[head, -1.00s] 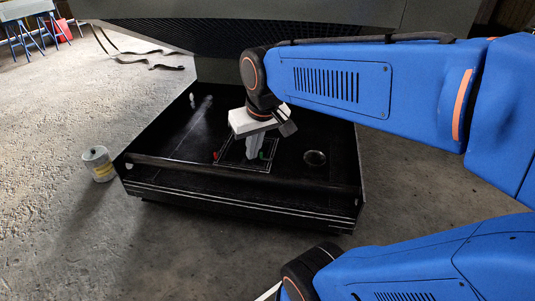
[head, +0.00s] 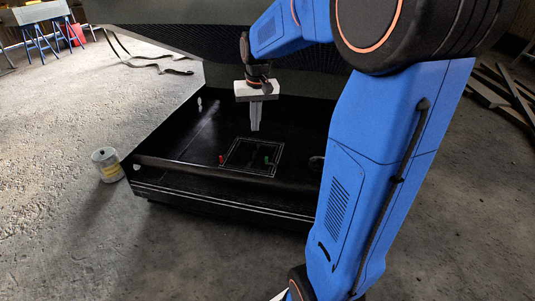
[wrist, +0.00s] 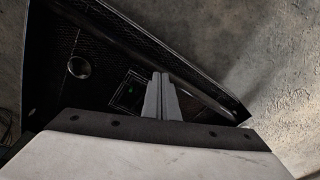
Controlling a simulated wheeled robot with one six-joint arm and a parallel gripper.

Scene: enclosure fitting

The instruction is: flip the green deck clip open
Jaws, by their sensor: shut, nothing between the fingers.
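The green deck clip (head: 267,160) is a small green piece at the right side of a white-outlined square on the black deck (head: 180,150). It also shows as a small green spot in the wrist view (wrist: 130,90). A red clip (head: 221,159) sits at the left side of the same square. My gripper (head: 255,128) hangs above the deck, fingers down, shut and empty, behind and above the square. It is apart from the green clip. Whether the clip is open or closed is too small to tell.
A round ring or hole (wrist: 78,67) lies in the deck. A raised front edge (head: 220,172) runs along the deck. A can (head: 107,165) stands on the floor to the left. A dark overhanging panel (head: 200,40) is behind.

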